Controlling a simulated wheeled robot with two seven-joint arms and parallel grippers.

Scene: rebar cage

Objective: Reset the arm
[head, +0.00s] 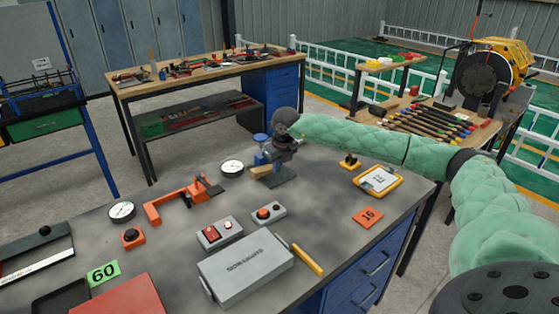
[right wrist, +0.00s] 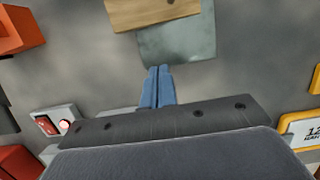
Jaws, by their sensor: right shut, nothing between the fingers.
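My right gripper (head: 268,157) is over the grey workbench (head: 120,255), at the end of my green-sleeved right arm. In the right wrist view its blue fingers (right wrist: 158,87) are closed together with nothing between them. A wooden block (right wrist: 150,12) and a grey plate (right wrist: 178,45) lie just beyond the fingertips in that view. In the head view the wooden block (head: 262,172) and the plate (head: 281,179) sit below the gripper. I cannot tell how far the fingers are above the bench. My left gripper does not show.
On the bench are two gauges, an orange clamp (head: 178,198), a red switch box (head: 219,232), a button box (head: 269,212), a grey case (head: 245,271), a yellow tool (head: 307,259) and a yellow-framed tablet (head: 378,181). A table with several tools (head: 425,122) stands to the right.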

